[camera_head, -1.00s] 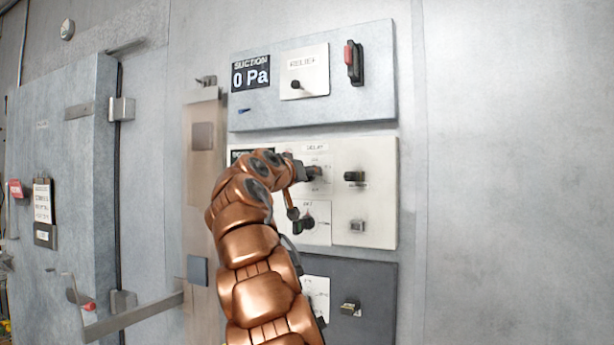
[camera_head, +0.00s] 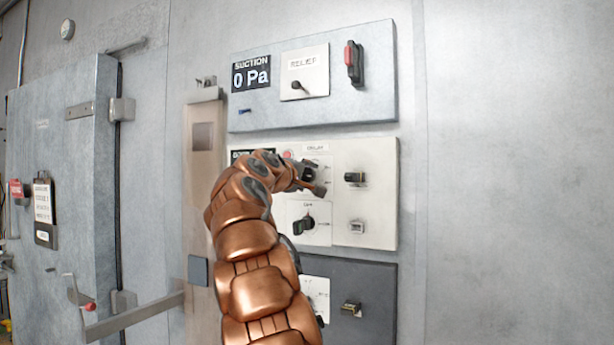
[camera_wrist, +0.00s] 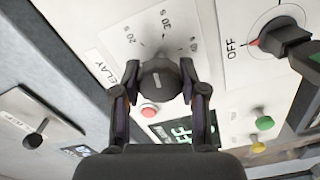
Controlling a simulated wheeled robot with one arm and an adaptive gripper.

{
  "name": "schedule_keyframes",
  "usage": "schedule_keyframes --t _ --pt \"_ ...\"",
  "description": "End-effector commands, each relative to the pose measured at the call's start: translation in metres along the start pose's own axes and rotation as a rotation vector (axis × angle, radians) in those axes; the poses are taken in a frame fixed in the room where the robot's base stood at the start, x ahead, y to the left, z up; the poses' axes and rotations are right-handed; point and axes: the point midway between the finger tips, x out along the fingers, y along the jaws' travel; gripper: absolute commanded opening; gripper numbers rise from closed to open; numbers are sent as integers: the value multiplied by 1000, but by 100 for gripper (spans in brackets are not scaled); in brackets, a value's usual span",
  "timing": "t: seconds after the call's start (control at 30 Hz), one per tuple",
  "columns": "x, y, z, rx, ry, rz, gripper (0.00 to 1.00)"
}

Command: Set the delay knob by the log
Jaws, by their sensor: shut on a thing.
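The delay knob (camera_wrist: 160,82) is a round black knob on a white plate in the wrist view. "DELAY" is printed beside it, with "20 s", "30 s" and a further mark around it. My gripper (camera_wrist: 160,73) is shut on this knob, one finger on each side. I cannot tell exactly which mark the knob points at. In the head view my gripper (camera_head: 312,178) is at the delay plate, and my arm and gripper hide most of the knob. A clipboard with a written sheet (camera_head: 43,203) hangs on the door at left; its text is too small to read.
Below the delay plate is another black knob (camera_head: 304,225). A black switch (camera_head: 355,178) is to its right. Above is a panel with a "SUCTION 0 Pa" display (camera_head: 250,75), a relief knob (camera_head: 296,85) and a red-handled switch (camera_head: 354,62). The wall at right is bare.

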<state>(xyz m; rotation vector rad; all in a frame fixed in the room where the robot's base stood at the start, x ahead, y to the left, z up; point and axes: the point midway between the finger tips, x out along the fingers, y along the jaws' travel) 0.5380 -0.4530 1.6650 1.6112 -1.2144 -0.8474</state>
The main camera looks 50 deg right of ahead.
Motion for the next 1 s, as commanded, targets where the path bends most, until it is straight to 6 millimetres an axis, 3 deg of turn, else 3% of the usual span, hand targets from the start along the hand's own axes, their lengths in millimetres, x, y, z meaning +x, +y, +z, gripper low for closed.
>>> schedule_keyframes --t 0.6,1.0 --pt "0 -1 -1 -535 3 0 7" --pt "0 -1 0 -697 3 0 7"
